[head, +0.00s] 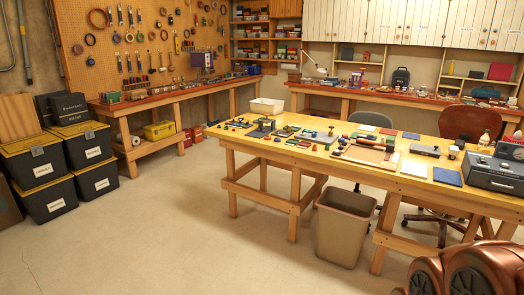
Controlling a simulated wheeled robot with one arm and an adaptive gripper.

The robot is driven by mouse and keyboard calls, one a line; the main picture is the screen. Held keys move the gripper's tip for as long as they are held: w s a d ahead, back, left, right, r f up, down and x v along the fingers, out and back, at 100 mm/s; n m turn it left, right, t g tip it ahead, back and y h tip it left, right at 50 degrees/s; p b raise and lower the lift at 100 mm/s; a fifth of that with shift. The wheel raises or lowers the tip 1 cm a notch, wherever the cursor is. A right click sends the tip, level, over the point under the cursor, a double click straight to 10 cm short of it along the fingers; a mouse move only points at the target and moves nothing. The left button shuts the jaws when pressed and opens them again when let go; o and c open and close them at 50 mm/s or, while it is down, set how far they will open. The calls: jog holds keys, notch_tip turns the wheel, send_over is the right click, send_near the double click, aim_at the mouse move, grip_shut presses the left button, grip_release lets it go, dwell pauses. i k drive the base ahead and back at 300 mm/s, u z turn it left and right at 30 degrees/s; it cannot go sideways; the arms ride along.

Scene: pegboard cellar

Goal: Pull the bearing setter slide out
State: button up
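A wooden workbench (320,160) in the middle right carries several small tools and fixtures. A dark fixture with a round knob (262,128) sits near its left end. A grey block-like device (425,150) lies towards the right of the bench top. Both are too small for me to tell which, if either, is the bearing setter, and I cannot make out a slide. My gripper is not in view. A copper-coloured rounded part, apparently of my arm, shows at the lower right corner.
A tan waste bin (343,228) stands against the bench's front side. A grey metal box (494,173) is at the bench's right end. Chairs stand behind the bench. Black-and-yellow crates (40,160) are stacked at left. The floor (160,230) at front left is clear.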

aim_at(264, 129)
jog(key=u, duration=0.5)
jog(key=i, duration=2.2)
jog(key=u, duration=0.15)
jog(key=i, duration=2.4)
jog(key=z, duration=0.25)
